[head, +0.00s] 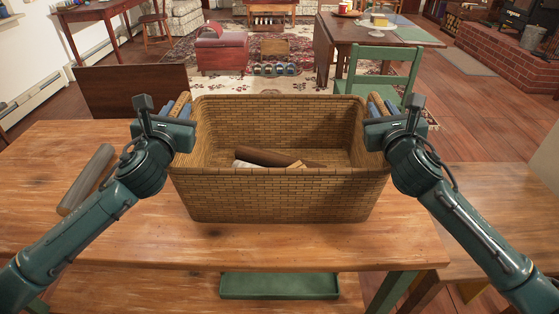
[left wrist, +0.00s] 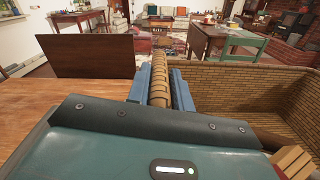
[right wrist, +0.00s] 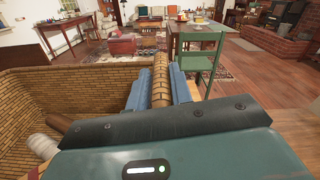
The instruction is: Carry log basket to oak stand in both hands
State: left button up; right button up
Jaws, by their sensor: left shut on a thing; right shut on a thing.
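The log basket (head: 280,195) is a brown woven rectangular box, upright over the wooden table in the head view. A dark log (head: 268,157) and paler pieces lie inside it. My left gripper (head: 180,106) is shut on the basket's left handle, a wrapped bar that also shows between the blue fingers in the left wrist view (left wrist: 159,82). My right gripper (head: 378,106) is shut on the right handle, which shows in the right wrist view (right wrist: 160,82). Whether the basket's bottom touches the table is hard to tell. I cannot tell which surface is the oak stand.
The wooden table (head: 120,230) carries a loose grey-brown log (head: 87,180) at its left. Another wooden surface (head: 490,200) stands at the right. A green chair (head: 385,70) and a dining table (head: 365,35) stand behind. A dark wooden panel (head: 135,90) stands back left.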

pick_arm(q)
grip_shut()
pick_arm(e)
grip_shut()
jog(key=shift+d, duration=0.1)
dwell(0.3)
